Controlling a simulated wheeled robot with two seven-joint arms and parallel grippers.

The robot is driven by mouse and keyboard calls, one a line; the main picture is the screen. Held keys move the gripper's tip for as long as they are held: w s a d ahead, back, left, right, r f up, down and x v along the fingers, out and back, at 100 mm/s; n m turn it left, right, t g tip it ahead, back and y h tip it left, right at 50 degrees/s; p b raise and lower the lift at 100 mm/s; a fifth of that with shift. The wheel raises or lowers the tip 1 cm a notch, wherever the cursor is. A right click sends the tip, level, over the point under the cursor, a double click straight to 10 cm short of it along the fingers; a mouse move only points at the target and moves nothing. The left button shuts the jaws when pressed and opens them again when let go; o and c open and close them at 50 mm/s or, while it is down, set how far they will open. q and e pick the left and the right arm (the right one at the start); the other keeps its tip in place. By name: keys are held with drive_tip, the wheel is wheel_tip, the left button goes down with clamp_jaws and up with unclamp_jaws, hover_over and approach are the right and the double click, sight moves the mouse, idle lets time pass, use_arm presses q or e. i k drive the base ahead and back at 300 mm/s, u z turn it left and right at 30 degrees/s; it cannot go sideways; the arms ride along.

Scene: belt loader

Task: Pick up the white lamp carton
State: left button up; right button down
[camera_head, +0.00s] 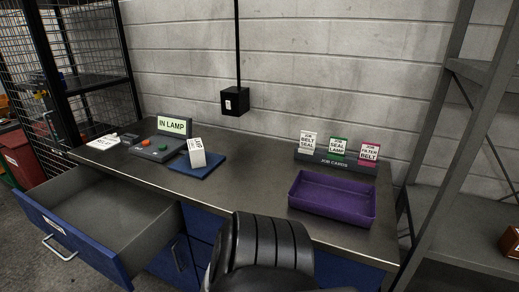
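A small white carton (197,152) with dark printing, too small to read surely, stands on a blue mat (206,170) on the left half of the metal desk. It leans slightly in the picture, and nothing is holding it. An "IN LAMP" sign (172,125) stands behind it to the left. Neither of my grippers shows in the head view.
The grey desk (250,180) also holds a control box (155,147) with coloured buttons, a purple tray (332,197) and a job card rack (337,161). An open drawer (100,220) juts out at left. A black ribbed chair (268,245) stands in front.

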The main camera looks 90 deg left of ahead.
sight(196, 151)
drive_tip(key=u, duration=2.35)
